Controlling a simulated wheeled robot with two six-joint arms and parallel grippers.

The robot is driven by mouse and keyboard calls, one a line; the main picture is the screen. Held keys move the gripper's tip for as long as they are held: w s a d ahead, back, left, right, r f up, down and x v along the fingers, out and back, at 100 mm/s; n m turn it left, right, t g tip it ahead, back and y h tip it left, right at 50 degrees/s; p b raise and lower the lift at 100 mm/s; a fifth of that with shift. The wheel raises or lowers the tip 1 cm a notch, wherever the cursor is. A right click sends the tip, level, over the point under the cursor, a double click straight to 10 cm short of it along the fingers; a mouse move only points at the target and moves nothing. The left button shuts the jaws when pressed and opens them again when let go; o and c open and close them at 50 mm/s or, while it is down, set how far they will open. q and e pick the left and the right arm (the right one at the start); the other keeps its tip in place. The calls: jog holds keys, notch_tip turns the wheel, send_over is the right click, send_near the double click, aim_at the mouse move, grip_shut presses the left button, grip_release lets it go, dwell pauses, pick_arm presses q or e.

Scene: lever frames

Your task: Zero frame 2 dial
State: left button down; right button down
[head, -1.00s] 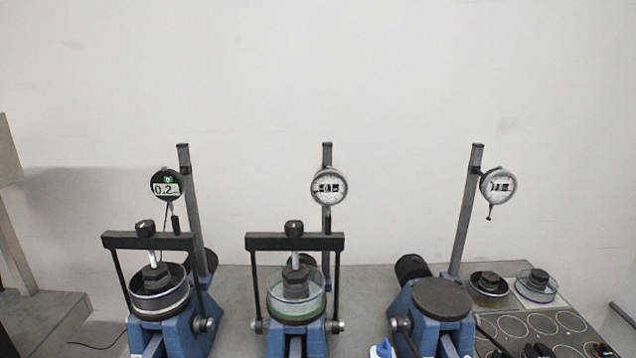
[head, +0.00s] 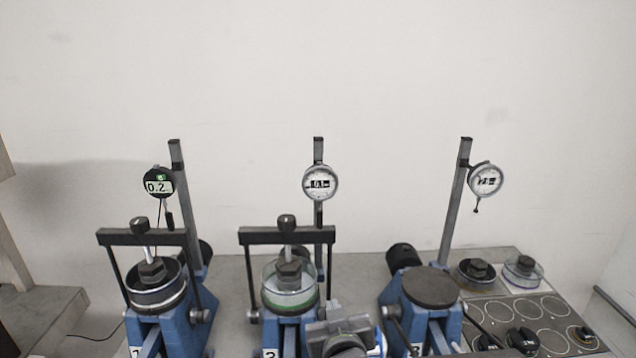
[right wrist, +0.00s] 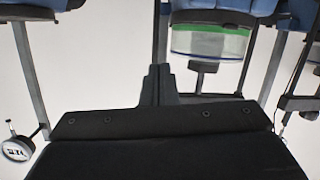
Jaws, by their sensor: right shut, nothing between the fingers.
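Frame 2 is the middle lever frame, marked 2 (head: 270,353). Its round white-faced dial (head: 320,183) sits high on a grey post, with a small dark readout that looks like 0.1. Below the dial are a black crossbar (head: 262,236) and a clear cell with a green band (head: 290,300); the cell also shows upside down in the right wrist view (right wrist: 208,42). My right gripper (head: 335,312) is low in front, right of the cell and well below the dial. Its fingers (right wrist: 160,85) are together and empty. My left gripper is out of view.
The left frame has a black dial (head: 159,183) reading about 0.2. The right frame has a white dial (head: 486,179) and a bare dark plate (head: 431,286). A tray with rings (head: 545,312) lies at the right. A blue-and-white object (head: 380,343) is beside my gripper.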

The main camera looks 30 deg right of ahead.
jog(key=w+a+r+m+t+h, duration=0.1)
jog(key=w+r+t+h, duration=0.1)
jog(key=r, duration=0.6)
jog(key=w+a+r+m+t+h, duration=0.1)
jog(key=w+r+t+h, duration=0.15)
jog(key=r, duration=0.55)
jog(key=w+d, duration=0.3)
jog(key=w, duration=0.2)
jog(key=shift+w+r+y, duration=0.2)
jog(key=shift+y, duration=0.15)
jog(key=shift+d+r, duration=0.2)
jog(key=shift+r, duration=0.1)
jog(key=shift+s+d+f, duration=0.1)
jog(key=shift+s+d, duration=0.05)
jog(key=shift+d, duration=0.05)
jog(key=s+a+f, duration=0.1)
jog(key=s, duration=0.5)
jog(key=shift+s+a, duration=0.15)
jog(key=shift+s, duration=0.05)
dwell(0.8)
